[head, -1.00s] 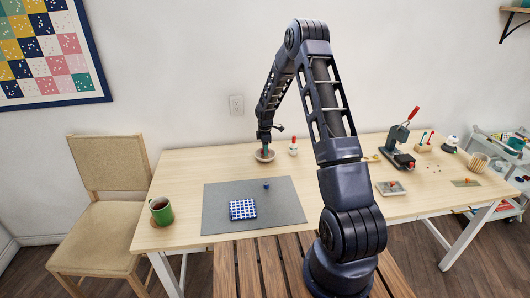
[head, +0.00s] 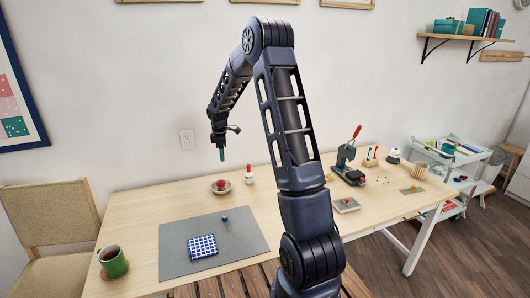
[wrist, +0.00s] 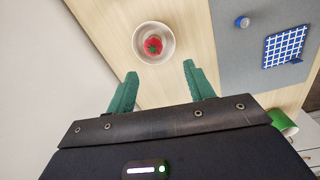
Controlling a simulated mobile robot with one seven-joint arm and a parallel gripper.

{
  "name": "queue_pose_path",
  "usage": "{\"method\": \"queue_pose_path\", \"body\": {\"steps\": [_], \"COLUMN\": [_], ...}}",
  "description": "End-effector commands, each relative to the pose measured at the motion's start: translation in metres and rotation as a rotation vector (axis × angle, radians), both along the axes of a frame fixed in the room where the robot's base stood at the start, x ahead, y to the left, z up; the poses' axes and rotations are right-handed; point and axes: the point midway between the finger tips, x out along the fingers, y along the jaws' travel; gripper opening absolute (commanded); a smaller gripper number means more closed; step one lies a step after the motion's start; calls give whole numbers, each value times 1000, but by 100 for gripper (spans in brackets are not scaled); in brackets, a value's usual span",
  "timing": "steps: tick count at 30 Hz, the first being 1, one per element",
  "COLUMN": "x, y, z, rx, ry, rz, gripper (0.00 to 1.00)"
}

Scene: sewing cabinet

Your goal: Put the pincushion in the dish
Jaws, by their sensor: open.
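The dish (head: 221,190) is a small round bowl near the back of the table, with the red pincushion (head: 221,184) lying inside it. In the wrist view the dish (wrist: 137,52) shows as a pale ring around the red pincushion (wrist: 153,45), which has a green top. My gripper (head: 222,154) hangs above the dish in the head view. In the wrist view my gripper (wrist: 158,76) has its green fingers spread apart with nothing between them.
A grey mat (head: 175,250) holds a blue checked cloth (head: 202,246) and a small blue object (head: 225,219). A white bottle with a red top (head: 249,176) stands right of the dish. A green mug (head: 113,262) is at the left; a press (head: 347,165) stands right.

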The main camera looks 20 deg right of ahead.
Motion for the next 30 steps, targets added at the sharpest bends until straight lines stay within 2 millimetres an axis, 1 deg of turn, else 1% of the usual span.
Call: {"method": "queue_pose_path", "body": {"steps": [1, 6, 11, 15, 17, 21, 26, 30], "x": [-10, -45, -82, -116, -132, -169, -212, -251], "y": [-4, -16, -26, -35, -39, -47, -55, -62], "z": [19, 67, 107, 138, 150, 175, 198, 213], "rx": [-2, 1, 7, 19, 25, 43, 69, 98], "ry": [-15, -52, -86, -117, -130, -159, -192, -217], "rz": [-35, -168, -293, -404, -451, -561, -687, -797], "gripper": [53, 53, 53, 53, 53, 53, 53, 53]}}
